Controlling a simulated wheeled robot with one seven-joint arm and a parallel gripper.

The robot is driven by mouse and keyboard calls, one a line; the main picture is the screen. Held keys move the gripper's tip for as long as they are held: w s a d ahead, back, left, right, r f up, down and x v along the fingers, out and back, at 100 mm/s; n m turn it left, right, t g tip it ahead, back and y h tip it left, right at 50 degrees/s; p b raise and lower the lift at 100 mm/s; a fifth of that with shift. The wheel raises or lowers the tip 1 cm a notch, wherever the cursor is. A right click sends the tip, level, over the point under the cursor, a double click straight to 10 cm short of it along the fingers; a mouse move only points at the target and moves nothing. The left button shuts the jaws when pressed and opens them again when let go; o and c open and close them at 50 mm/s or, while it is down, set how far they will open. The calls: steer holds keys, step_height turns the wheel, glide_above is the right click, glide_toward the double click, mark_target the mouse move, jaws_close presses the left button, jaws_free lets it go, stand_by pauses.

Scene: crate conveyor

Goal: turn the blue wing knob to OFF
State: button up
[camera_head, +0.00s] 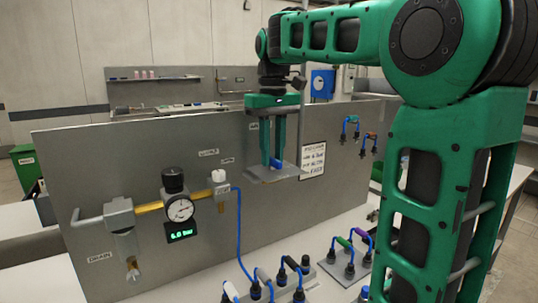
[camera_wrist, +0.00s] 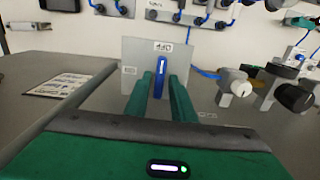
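The blue wing knob (camera_wrist: 159,80) sits on a small grey plate (camera_wrist: 183,60) in the wrist view. A label (camera_wrist: 163,47) at the plate's top edge appears upside down and seems to read OFF. The knob's wing stands nearly upright in the picture, and a pale mark at its upper end lies on the side toward that label. My gripper (camera_wrist: 162,82) has its two green fingers apart, one on each side of the knob, with narrow gaps visible. In the head view, my gripper (camera_head: 272,163) points down at the plate (camera_head: 262,174), where the blue knob (camera_head: 277,163) partly shows.
The plate stands out from a grey upright panel (camera_head: 90,170). A gauge (camera_head: 179,209) with a black knob and a white knob (camera_head: 218,176) sit to the left. A blue hose (camera_head: 239,220) runs down nearby. Coloured-handled fittings (camera_head: 345,242) stand on the white table at the lower right.

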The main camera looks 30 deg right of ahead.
mark_target(272, 158)
steer(key=shift+o, duration=0.2)
step_height(272, 158, up, 11)
steer(key=shift+f, duration=0.15)
stand_by(0.5)
stand_by(0.7)
